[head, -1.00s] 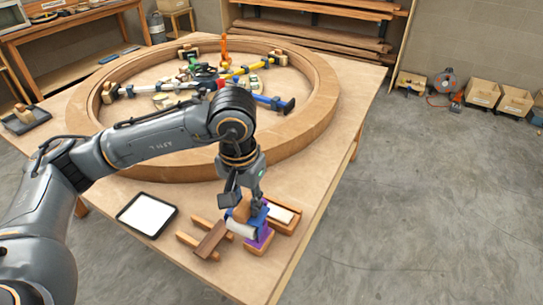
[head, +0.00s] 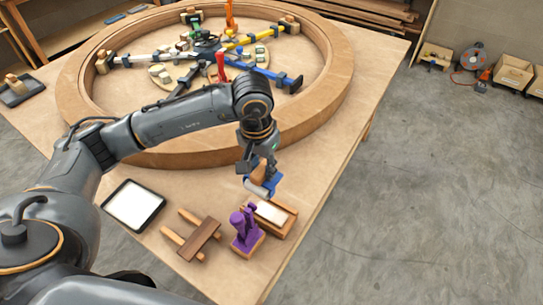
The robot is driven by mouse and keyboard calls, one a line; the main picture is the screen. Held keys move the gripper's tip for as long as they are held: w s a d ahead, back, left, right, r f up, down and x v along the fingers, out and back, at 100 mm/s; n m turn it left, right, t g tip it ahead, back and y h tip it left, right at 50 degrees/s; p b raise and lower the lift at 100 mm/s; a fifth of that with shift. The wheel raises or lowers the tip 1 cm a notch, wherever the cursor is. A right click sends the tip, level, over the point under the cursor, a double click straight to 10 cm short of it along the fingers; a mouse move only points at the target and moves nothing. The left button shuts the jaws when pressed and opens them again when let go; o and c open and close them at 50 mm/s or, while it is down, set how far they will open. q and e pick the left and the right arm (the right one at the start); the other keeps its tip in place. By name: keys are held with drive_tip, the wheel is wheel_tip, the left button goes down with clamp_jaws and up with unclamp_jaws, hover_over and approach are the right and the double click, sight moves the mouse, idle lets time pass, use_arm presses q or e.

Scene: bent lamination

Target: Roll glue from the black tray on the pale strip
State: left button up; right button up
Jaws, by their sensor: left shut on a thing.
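My left gripper (head: 257,166) is shut on a glue roller (head: 262,188) with a white cylinder, a blue frame and a wooden handle partly hidden by the fingers. The roller is just beyond a small wooden box (head: 287,226); its height above the table is hard to tell. The black tray (head: 104,205) with a white fill lies to the left, apart from the roller. A pale flat piece (head: 270,212) shows inside the wooden box; I cannot tell whether it is the pale strip. My right gripper is not in view.
A dark brown board (head: 203,236) lies across two light sticks. A large wooden ring (head: 335,85) with colored clamps fills the table's back.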

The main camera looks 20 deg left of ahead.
use_arm(q)
drive_tip(key=shift+w+f, duration=0.5)
drive_tip(key=shift+f, duration=0.2)
drive_tip(key=shift+s+f+b, duration=0.35)
drive_tip(key=shift+f+b, duration=0.05)
drive_tip(key=shift+f, duration=0.05)
wheel_tip(320, 180, down, 4)
drive_tip(key=shift+f+b, duration=0.25)
drive_tip(key=shift+b, duration=0.75)
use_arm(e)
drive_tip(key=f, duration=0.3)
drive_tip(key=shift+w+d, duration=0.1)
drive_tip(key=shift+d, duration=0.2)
